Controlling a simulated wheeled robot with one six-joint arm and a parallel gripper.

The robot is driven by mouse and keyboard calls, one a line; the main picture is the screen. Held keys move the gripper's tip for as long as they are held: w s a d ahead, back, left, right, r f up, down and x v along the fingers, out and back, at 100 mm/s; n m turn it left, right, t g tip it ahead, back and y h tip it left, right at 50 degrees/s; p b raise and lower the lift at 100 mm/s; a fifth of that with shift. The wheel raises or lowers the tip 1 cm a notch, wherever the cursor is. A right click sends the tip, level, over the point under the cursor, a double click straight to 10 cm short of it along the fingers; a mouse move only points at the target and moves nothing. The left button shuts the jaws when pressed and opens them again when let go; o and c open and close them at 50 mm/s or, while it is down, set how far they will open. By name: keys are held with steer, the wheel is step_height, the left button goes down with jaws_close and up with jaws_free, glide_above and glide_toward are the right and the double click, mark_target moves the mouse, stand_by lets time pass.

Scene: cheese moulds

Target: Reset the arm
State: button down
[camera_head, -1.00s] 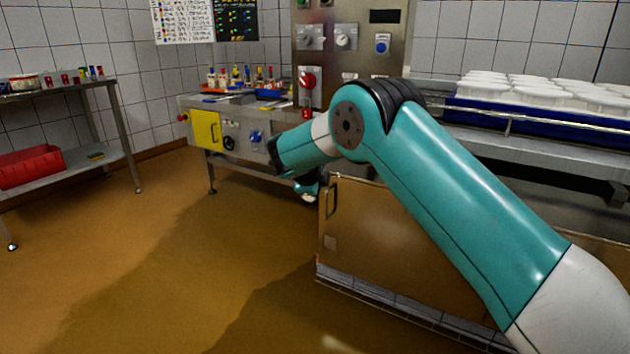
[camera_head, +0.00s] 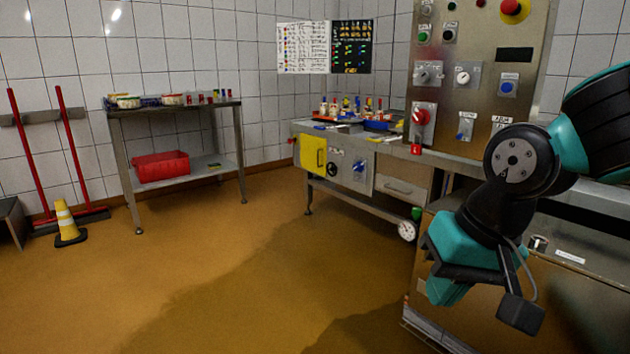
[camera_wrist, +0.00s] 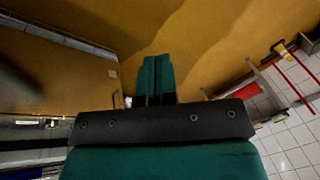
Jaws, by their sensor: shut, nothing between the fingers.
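My arm reaches in from the right edge of the head view, bent, with its wrist hanging low in front of the steel cabinet. My gripper (camera_head: 447,290) is at its lower end, teal and black, above the floor and apart from everything around it. In the wrist view the two teal fingers of my gripper (camera_wrist: 157,75) lie side by side against each other with nothing between them. The orange-brown floor shows beyond their tips.
A steel cabinet (camera_head: 470,310) stands right beside my gripper, below the control panel (camera_head: 480,75). A workbench (camera_head: 390,185) stands behind. A shelf table with a red bin (camera_head: 161,166) and a traffic cone (camera_head: 67,222) are at left. The middle floor is clear.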

steer(key=s+n+g+y, duration=0.1)
steer(key=s+n+g, duration=0.1)
steer(key=s+n, duration=0.8)
step_height(320, 180, up, 29)
steer(key=s+m+p, duration=0.1)
steer(key=m+p, duration=0.2)
steer(key=p, duration=2.6)
steer(key=shift+s+a+m, duration=0.3)
steer(key=shift+s+a, duration=0.1)
